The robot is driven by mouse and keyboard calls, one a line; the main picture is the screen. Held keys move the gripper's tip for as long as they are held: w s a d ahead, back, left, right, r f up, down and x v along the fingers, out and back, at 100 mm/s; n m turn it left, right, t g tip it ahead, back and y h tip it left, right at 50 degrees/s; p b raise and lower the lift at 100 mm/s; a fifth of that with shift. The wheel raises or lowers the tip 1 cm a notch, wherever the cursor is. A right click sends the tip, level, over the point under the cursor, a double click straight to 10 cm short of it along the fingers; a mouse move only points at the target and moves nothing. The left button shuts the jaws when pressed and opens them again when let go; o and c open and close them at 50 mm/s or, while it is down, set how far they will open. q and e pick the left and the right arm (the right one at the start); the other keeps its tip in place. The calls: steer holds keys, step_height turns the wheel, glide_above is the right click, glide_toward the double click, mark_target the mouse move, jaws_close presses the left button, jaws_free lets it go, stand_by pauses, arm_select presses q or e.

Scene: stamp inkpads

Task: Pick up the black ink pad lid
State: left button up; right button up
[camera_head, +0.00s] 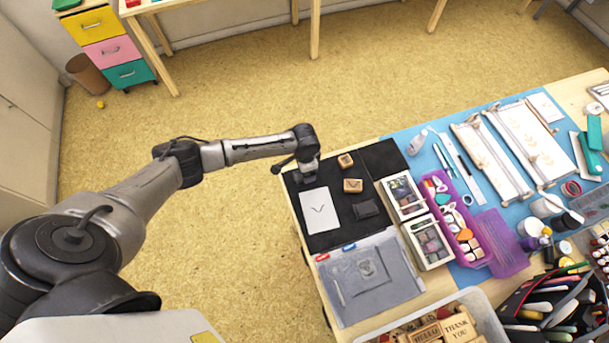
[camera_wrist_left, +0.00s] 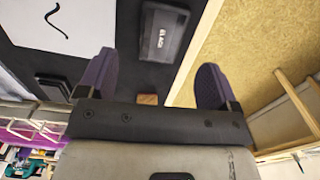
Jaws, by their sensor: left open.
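A dark rectangular ink pad lid (camera_wrist_left: 163,33) marked "BLACK" lies on the dark mat in the left wrist view, ahead of and between my finger pads. My left gripper (camera_wrist_left: 155,62) is open and empty, with a finger pad on either side. In the head view my left gripper (camera_head: 308,174) hangs over the mat's far left corner, where it hides the marked lid. Another dark rectangular pad (camera_head: 366,209) lies on the mat farther right; a dark block-shaped item also shows at left in the wrist view. My right gripper is not in view.
A white card (camera_head: 321,211) with a dark stroke lies just in front of the gripper. Two wooden stamp blocks (camera_head: 352,186) sit to its right. A clear grey folder (camera_head: 371,280) lies nearer. Boxed stamps and a purple case (camera_head: 503,243) fill the right. Beyond the table's left edge is open floor.

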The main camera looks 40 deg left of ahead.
arm_select(q)
steer(key=shift+w+f+b, duration=0.15)
steer(key=shift+f+b, duration=0.15)
steer(key=shift+f, duration=1.1)
steer(key=shift+w+f+b, duration=0.1)
steer(key=shift+f+b, duration=0.15)
steer(key=shift+f, duration=1.1)
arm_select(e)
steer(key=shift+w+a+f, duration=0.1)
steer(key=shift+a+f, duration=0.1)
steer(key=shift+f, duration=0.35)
arm_select(q)
steer(key=shift+c, duration=0.3)
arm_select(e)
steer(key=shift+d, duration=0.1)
arm_select(q)
steer(key=c, duration=0.3)
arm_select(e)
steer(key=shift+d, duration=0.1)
arm_select(q)
steer(key=c, duration=0.6)
steer(key=shift+c, duration=0.2)
